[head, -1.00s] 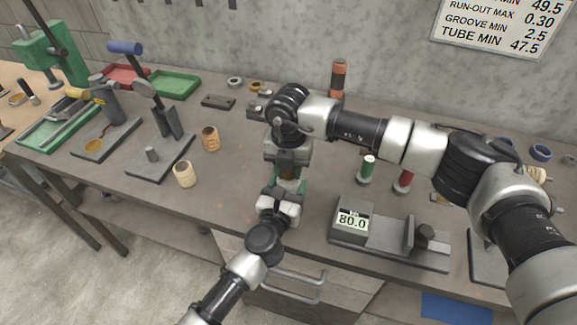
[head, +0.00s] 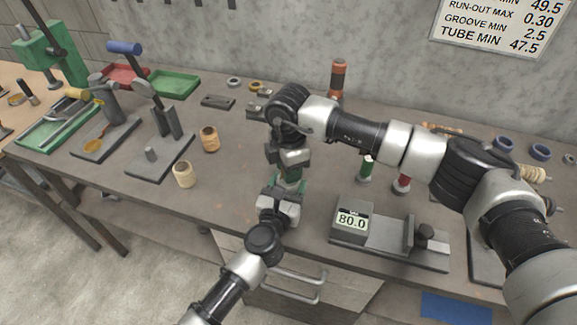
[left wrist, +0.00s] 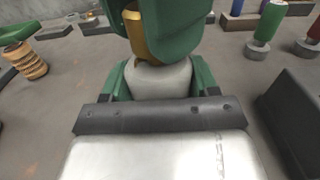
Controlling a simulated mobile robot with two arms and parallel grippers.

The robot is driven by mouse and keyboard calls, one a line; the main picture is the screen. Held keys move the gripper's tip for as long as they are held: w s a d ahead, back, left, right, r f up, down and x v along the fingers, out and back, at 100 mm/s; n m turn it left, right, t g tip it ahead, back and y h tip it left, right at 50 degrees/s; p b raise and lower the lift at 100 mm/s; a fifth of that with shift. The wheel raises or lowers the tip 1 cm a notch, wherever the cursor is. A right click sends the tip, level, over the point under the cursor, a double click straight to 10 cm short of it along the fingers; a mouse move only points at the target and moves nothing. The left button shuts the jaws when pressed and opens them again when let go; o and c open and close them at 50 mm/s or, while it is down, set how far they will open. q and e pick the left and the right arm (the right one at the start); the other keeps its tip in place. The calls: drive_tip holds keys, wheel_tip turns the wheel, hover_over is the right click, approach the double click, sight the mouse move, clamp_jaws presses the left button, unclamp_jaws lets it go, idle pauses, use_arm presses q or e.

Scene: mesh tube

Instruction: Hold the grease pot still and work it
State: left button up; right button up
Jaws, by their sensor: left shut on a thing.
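The grease pot shows in the left wrist view as a pale grey rounded body (left wrist: 160,80) with a brass-coloured part (left wrist: 137,36) above it. My left gripper (left wrist: 160,88) has its green fingers shut on the sides of the grey body; in the head view this gripper (head: 287,186) is near the table's front edge. My right gripper (head: 289,168) is directly above it, pointing down. Its green finger (left wrist: 172,30) covers much of the brass part in the left wrist view. Whether it grips that part is hidden. In the head view the grippers hide the pot.
A gauge reading 80.0 (head: 352,222) stands right of the grippers. Green (head: 366,169) and red (head: 402,184) handled tools stand behind it. Two mesh tubes (head: 184,174) (head: 210,139) stand to the left, with clear bench between them and my grippers.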

drive_tip(key=m, duration=0.5)
drive_tip(key=shift+m, duration=0.4)
use_arm(q)
drive_tip(key=shift+f, duration=0.1)
idle(0.3)
use_arm(e)
drive_tip(key=o, duration=0.9)
drive_tip(key=shift+r, duration=0.1)
wheel_tip(320, 180, up, 12)
drive_tip(key=shift+f, duration=0.1)
use_arm(q)
drive_tip(key=o, duration=1.2)
